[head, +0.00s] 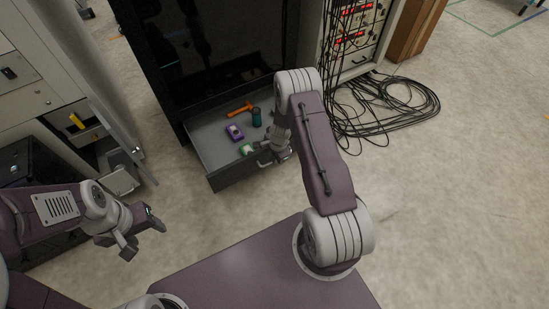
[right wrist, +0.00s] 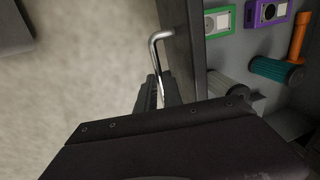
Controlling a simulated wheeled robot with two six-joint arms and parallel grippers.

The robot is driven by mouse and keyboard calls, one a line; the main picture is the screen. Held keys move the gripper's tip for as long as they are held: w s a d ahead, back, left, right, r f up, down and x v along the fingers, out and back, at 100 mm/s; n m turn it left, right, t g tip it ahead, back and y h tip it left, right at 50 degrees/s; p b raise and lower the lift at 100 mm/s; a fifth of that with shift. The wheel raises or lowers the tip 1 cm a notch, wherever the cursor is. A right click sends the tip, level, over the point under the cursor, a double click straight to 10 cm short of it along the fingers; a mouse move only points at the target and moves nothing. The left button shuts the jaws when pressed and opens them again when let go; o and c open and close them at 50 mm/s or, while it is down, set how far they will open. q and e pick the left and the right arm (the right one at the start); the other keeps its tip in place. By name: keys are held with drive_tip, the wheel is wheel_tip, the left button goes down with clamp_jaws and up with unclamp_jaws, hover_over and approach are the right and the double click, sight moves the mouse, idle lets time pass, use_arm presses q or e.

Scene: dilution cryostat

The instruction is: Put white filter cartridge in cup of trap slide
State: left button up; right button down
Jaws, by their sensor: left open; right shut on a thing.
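My right gripper (head: 270,157) is at the front of a pulled-out grey drawer (head: 212,142), shut on its metal bar handle (right wrist: 156,50). In the right wrist view, a pale grey-white ribbed cylinder (right wrist: 228,86), likely the white filter cartridge, lies in the drawer just behind the front wall. It is mostly hidden by my right arm in the head view. My left gripper (head: 146,237) is open and empty over the floor at the left. I cannot clearly make out the trap slide or its cup.
The drawer also holds an orange tool (head: 240,109), a teal ribbed cylinder (head: 257,117), a purple box (head: 235,132) and a green-and-white box (head: 247,149). Grey cabinets (head: 35,85) stand at the left. Black cables (head: 400,105) lie on the floor at the right.

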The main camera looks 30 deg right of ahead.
drive_tip(key=c, duration=1.5)
unclamp_jaws()
drive_tip(key=shift+s+f, duration=0.2)
drive_tip(key=shift+s, duration=0.15)
drive_tip(key=shift+w, duration=0.1)
drive_tip(key=shift+r, duration=0.15)
drive_tip(key=r+p, duration=0.1)
drive_tip(key=r, duration=0.2)
drive_tip(key=s+r+p, duration=0.1)
drive_tip(key=r+p, duration=0.3)
drive_tip(key=r, duration=0.1)
drive_tip(key=shift+s+r, duration=0.35)
